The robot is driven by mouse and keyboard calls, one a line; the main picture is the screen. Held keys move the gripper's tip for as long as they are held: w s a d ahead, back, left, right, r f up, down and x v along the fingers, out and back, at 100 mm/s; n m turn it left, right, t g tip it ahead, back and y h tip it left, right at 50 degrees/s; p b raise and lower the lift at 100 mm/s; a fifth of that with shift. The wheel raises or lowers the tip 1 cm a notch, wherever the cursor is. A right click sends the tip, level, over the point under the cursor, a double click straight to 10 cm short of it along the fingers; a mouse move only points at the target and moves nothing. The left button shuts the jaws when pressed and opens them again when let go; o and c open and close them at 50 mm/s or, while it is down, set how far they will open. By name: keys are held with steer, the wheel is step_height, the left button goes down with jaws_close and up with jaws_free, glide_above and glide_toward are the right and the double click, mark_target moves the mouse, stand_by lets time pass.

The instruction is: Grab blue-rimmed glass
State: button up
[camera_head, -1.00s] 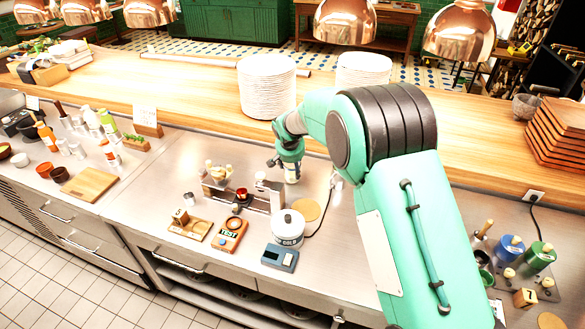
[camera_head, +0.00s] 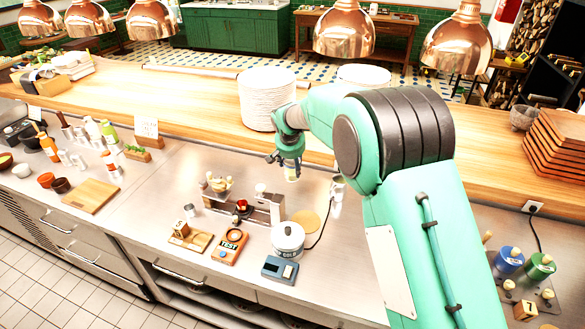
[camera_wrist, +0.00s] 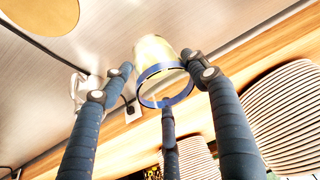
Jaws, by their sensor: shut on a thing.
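The blue-rimmed glass (camera_wrist: 152,50) is pale and clear, with a blue band around its rim. In the wrist view it sits between the dark ribbed fingers of my gripper (camera_wrist: 160,75), which are shut on it. In the head view my gripper (camera_head: 288,160) hangs over the steel counter behind the small shelf, and the glass (camera_head: 291,174) shows just below it. The gap between the glass and the counter is too small to judge in the head view.
A white pot (camera_head: 288,240) and a round wooden board (camera_head: 306,221) are in front of my gripper. A small shelf with cups (camera_head: 262,208) stands to the left. White plate stacks (camera_head: 267,98) stand on the wooden ledge behind.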

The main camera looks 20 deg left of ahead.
steer(key=shift+r, duration=0.95)
steer(key=shift+r, duration=0.1)
